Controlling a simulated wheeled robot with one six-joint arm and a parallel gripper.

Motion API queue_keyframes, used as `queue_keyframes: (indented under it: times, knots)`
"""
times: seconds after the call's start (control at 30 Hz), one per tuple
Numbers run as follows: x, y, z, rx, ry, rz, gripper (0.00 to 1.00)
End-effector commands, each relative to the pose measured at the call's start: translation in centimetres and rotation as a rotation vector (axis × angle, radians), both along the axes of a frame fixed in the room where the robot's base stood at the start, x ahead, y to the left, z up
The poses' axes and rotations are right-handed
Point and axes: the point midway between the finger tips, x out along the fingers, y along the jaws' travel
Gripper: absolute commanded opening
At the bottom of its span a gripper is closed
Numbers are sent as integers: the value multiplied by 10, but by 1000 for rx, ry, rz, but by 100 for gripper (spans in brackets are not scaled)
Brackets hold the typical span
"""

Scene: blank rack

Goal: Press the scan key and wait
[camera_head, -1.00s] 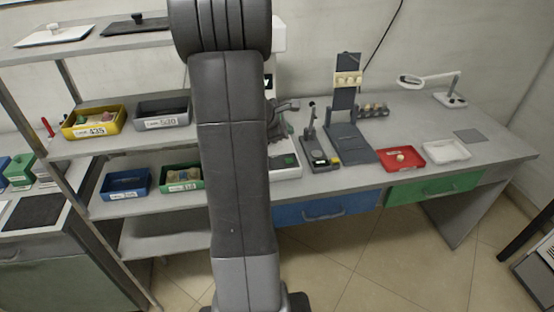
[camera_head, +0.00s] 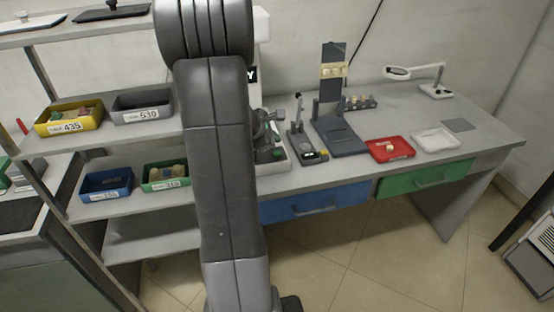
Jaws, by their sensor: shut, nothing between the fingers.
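A pale instrument stands on the bench, mostly hidden behind my arm. Its white base (camera_head: 279,164) and a small dark display (camera_head: 252,74) show at the arm's right edge. My gripper (camera_head: 272,136) is partly visible beside my arm, just above this base. It is shut and empty, pointing down. Whether it touches anything is unclear. The scan key cannot be made out. To the right stands a dark device (camera_head: 299,143) with an upright post, a small green-lit screen and a yellow part.
A dark stand (camera_head: 340,136) with a tall panel, a red tray (camera_head: 391,149), a white tray (camera_head: 436,139) and a magnifier lamp (camera_head: 436,88) stand further right on the bench. Shelves at left hold yellow (camera_head: 69,118), grey (camera_head: 142,106), blue (camera_head: 106,184) and green (camera_head: 166,176) bins.

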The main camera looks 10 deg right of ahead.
Motion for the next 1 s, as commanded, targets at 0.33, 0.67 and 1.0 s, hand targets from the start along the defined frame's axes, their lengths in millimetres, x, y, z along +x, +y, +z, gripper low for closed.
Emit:
queue_keyframes:
  times: [0.33,0.67,1.0]
  knots:
    - [0,0,-26,0,-1,0,0]
    - [0,0,-25,0,-1,0,0]
    - [0,0,-25,0,-1,0,0]
